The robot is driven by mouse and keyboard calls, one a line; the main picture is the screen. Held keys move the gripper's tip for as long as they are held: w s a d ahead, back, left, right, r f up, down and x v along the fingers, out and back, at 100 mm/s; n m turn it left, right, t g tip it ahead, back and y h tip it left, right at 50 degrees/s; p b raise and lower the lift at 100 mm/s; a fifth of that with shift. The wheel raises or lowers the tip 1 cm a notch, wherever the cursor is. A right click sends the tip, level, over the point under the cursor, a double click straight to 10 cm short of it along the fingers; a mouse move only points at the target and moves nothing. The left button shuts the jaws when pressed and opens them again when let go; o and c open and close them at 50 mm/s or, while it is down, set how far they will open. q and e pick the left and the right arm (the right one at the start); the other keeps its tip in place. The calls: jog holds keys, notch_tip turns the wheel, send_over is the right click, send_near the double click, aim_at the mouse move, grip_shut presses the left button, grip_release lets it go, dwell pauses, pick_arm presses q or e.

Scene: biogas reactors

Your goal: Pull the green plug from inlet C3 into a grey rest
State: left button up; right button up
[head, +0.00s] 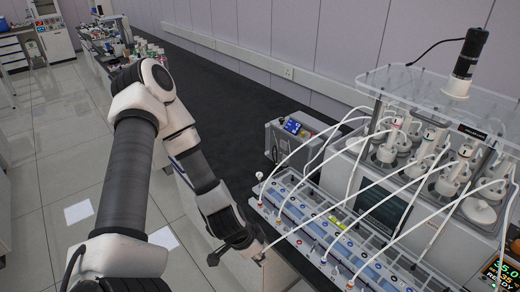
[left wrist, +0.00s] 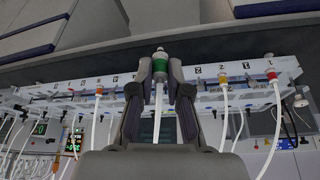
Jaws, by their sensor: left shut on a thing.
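My left gripper (head: 262,256) is at the front edge of the bench, in front of the blue and white inlet rail (head: 317,226). In the left wrist view the gripper (left wrist: 160,78) is shut on the green plug (left wrist: 160,62). The plug's pale metal tip shows bare above the fingers, and its white tube hangs down between them. The plug appears clear of the rail (left wrist: 120,80), which lies behind it. In the head view the plug is mostly hidden by the fingers. I cannot make out inlet C3 or a grey rest. My right gripper is not in view.
Other plugs sit along the rail, including a yellow one (left wrist: 223,86) and a red one (left wrist: 271,76) near the gripper. White tubes cross above the rail towards the reactors (head: 440,180). A grey box (head: 291,140) stands behind the rail.

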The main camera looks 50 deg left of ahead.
pick_arm(q)
jog(key=shift+r, duration=0.9)
jog(key=shift+w+r, duration=0.1)
jog(key=shift+r, duration=0.9)
